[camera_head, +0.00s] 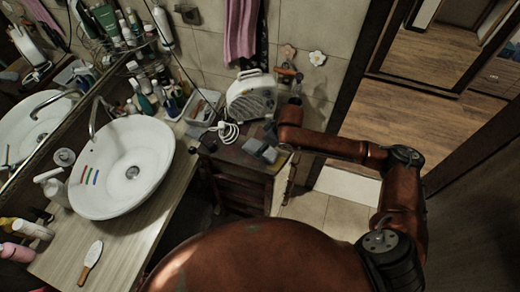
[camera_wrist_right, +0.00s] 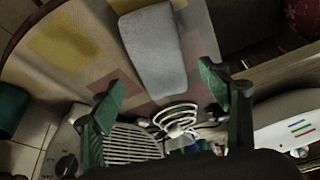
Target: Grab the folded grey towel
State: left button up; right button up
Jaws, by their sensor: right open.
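The folded grey towel (camera_wrist_right: 153,48) shows in the wrist view as a flat, rounded, pale grey oblong. It lies on a patterned surface just beyond my right gripper (camera_wrist_right: 161,75). The two green fingers are spread wide, with nothing held between them. The near end of the towel lines up with the gap between the fingertips. In the head view the towel (camera_head: 262,152) is a small grey shape on the cabinet top in front of the heater. My right arm reaches in from the right there, and its fingers are hard to make out. My left gripper is not in view.
A white heater (camera_head: 251,97) stands behind the towel, with a coiled white cord (camera_head: 226,131) beside it. A white basin (camera_head: 122,168) sits on the counter to the left, with bottles behind it. A pink towel (camera_head: 240,30) hangs on the wall.

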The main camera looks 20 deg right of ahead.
jog(key=x, duration=0.2)
jog(key=shift+a+f, duration=0.1)
jog(key=shift+f, duration=0.25)
jog(key=shift+a+f, duration=0.1)
jog(key=shift+f, duration=0.2)
jog(key=shift+w+f, duration=0.1)
jog(key=c, duration=0.8)
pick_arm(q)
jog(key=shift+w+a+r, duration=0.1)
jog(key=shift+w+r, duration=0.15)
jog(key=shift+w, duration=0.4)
pick_arm(e)
jog(key=c, duration=0.5)
